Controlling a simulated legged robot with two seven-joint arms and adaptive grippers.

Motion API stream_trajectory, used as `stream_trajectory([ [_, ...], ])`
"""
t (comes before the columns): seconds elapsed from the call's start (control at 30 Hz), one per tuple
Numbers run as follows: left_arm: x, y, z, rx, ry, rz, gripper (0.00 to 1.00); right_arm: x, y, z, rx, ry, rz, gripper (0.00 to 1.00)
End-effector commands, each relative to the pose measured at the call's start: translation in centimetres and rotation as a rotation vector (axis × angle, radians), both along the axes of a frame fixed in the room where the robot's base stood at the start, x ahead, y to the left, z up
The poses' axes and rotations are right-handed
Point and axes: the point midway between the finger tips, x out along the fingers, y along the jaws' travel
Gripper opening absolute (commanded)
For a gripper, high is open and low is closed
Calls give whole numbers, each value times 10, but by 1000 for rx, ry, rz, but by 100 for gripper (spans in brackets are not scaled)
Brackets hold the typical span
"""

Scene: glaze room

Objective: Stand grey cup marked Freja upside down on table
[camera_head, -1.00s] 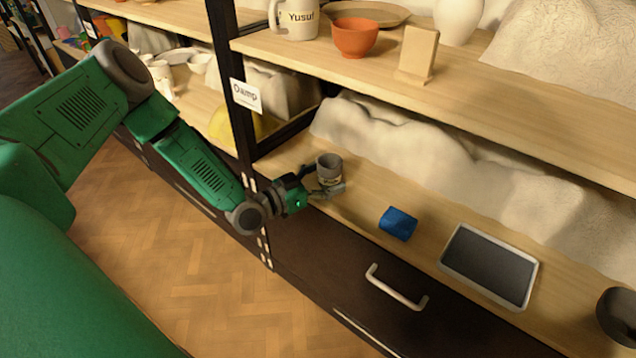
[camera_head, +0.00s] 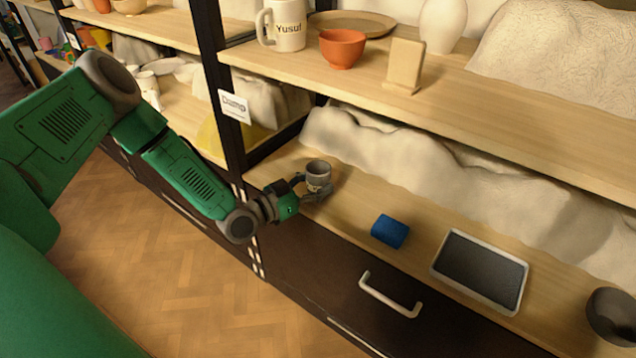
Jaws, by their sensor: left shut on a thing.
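A small grey cup (camera_head: 318,174) is at the left end of the lower wooden shelf surface (camera_head: 350,205). Its open mouth faces up and it looks upright. A pale label with dark lettering shows on its side, too small to read. My left gripper (camera_head: 312,188) reaches in from the left and is shut on the grey cup, with fingers around its lower part. I cannot tell whether the cup's base touches the wood. My right gripper is not in view.
A dark bowl (camera_head: 611,316) stands at the right edge. The upper shelf (camera_head: 480,110) holds a Yusuf mug (camera_head: 284,27) and an orange bowl (camera_head: 342,48). Wood between cup and block is clear.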

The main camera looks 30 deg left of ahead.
Motion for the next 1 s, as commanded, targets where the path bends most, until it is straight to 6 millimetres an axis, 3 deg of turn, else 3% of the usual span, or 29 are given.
stream_trajectory([
  [0.2, 0, -2, 17, 0, -2, -1, 21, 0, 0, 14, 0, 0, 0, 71],
  [0.4, -3, 1, 19, 0, 1, 0, 21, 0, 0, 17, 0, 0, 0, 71],
  [1.0, -69, 27, 19, 0, 1, 0, 21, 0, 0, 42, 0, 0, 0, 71],
])
